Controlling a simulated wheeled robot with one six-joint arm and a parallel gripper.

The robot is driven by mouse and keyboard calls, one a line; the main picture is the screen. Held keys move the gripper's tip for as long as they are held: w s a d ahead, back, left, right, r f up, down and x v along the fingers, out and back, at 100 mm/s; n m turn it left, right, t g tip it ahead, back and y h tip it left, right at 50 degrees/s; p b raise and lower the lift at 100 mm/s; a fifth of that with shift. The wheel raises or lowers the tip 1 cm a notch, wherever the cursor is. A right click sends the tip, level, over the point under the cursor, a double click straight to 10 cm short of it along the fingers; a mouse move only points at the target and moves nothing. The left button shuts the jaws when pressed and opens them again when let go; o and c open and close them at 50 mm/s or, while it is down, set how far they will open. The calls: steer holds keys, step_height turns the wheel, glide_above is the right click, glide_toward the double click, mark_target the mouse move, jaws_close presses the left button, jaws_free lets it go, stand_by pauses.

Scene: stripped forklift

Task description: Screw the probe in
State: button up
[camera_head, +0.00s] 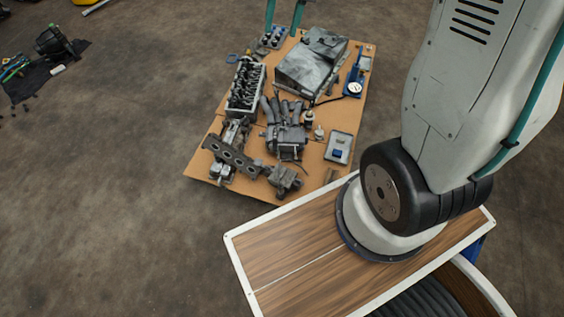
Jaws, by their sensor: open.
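I cannot make out the probe or its threaded seat among the small parts in this view. My gripper is out of the frame; only the lower part of my arm shows at the right. A brown board (203,163) lies on the floor in the upper middle, covered with parts. On it are a grey engine block (246,86), a manifold with thick pipes (286,138), a large grey housing (312,62) and a flat bracket with round holes (231,157). Small bottle-like items (308,117) stand beside the manifold.
A blue tool with a round gauge (354,87) and a small grey tray (339,147) lie along the board's right side. Two teal uprights (270,14), cut by the top edge, reach the board's far end. A dark mat (45,82) holds tools at far left. Floor between is clear.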

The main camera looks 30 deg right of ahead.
steer(key=w+d+f+m+y, duration=0.1)
steer(key=w+f, duration=0.4)
steer(key=f, duration=0.3)
steer(key=w+d+f+m+y, duration=0.15)
steer(key=w+f, duration=0.25)
steer(key=f, duration=0.4)
steer(key=m+y, duration=0.3)
steer(key=m, duration=0.6)
glide_toward(282, 187)
steer(key=f, duration=0.1)
steer(key=w+a+f, duration=0.1)
steer(key=f, duration=0.1)
steer(key=shift+w+g, duration=0.2)
steer(key=shift+g, duration=0.2)
steer(key=x, duration=0.7)
steer(key=shift+s+f, duration=0.25)
steer(key=shift+f, duration=0.1)
steer(key=shift+a+f, duration=0.2)
steer(key=shift+a, duration=0.1)
steer(key=c, duration=0.9)
